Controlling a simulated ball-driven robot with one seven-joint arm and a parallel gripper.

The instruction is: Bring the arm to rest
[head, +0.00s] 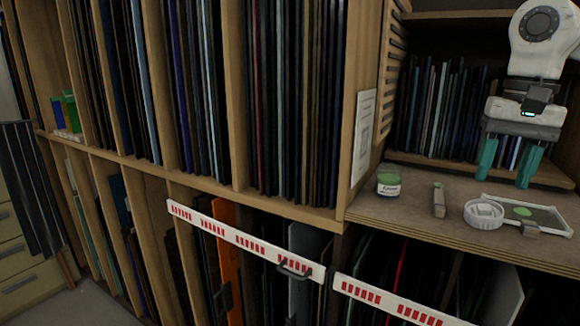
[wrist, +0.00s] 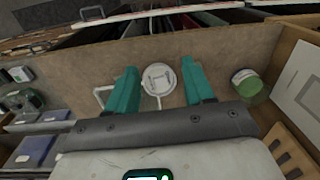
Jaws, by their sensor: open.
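My gripper (head: 509,174) is at the right of the head view, with its teal fingers spread apart and pointing down above the wooden counter (head: 410,213). Nothing shows between the fingers. In the wrist view my gripper (wrist: 162,90) is open too, and a round white dish (wrist: 158,78) shows on the counter beyond the gap. The white dish (head: 484,214) sits to the lower left of the fingers in the head view. My arm (head: 540,45) hangs down from the upper right.
A green jar (head: 389,181) with a white label, a small tool (head: 439,200) and a pane with a green patch (head: 530,214) are on the counter. Racks of upright glass sheets (head: 290,100) fill the left and back. Red-marked white rails (head: 240,238) cross the lower racks.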

